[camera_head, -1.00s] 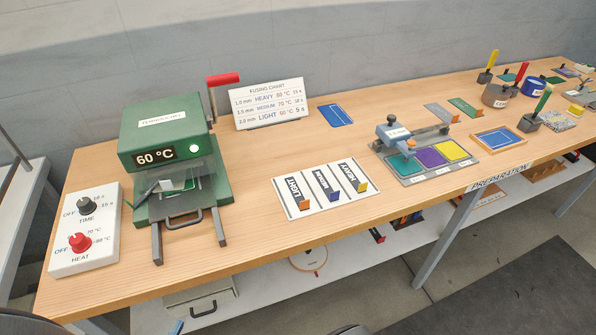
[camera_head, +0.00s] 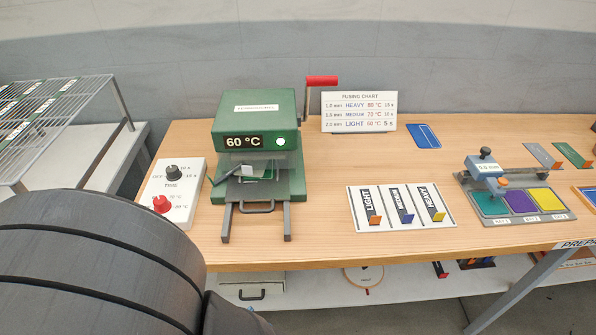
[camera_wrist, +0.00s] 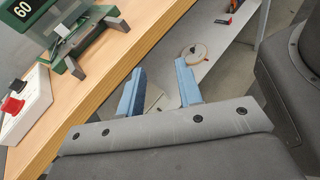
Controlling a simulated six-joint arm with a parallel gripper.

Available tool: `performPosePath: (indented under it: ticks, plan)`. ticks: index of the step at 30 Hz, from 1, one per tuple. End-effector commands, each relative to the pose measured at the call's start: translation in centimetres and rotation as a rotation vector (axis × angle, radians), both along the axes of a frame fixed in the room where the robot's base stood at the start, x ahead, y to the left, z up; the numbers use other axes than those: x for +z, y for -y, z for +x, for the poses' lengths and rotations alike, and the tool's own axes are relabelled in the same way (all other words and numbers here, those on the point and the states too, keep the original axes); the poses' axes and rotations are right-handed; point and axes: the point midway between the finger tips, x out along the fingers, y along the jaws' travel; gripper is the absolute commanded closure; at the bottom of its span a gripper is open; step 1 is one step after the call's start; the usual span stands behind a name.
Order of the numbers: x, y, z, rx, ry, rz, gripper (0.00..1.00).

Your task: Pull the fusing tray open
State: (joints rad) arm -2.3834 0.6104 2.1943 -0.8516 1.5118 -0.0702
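The green fusing press (camera_head: 256,128) stands on the bench, its display reading 60 °C beside a lit round lamp. The fusing tray (camera_head: 257,207) shows a dark loop handle at the front, between two grey rails that reach toward the bench's front edge. The tray appears pushed in under the press, behind a clear guard. In the wrist view the front of the press (camera_wrist: 75,32) is at upper left. My gripper (camera_wrist: 160,82) has two blue fingers wide apart with nothing between them. It is off the bench's front edge, apart from the tray. The head view does not show the fingers.
A control box (camera_head: 174,193) with a black and a red knob sits left of the press. The red lever (camera_head: 321,81) rises at its right. A white card (camera_head: 401,208) with coloured tabs and a fusing chart (camera_head: 359,112) are to the right. A wire rack (camera_head: 40,115) stands left.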

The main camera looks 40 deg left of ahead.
Motion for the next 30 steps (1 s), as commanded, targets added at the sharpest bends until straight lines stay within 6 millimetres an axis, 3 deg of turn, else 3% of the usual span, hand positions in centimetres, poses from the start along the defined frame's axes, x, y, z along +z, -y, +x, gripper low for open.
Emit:
performPosePath:
  ticks: [8,14,20,25,30]
  plan:
    - [0.8,-3.4,1.3,-0.305,-0.286,-0.047,0.67]
    - [2.8,-7.2,3.1,-0.474,-0.549,-0.030,0.67]
    - [6.6,-11.5,6.1,-0.564,-0.813,0.059,0.67]
    - [11.2,-14.8,10.1,-0.580,-1.009,0.186,0.67]
    - [16.1,-16.8,14.2,-0.548,-1.142,0.324,0.67]
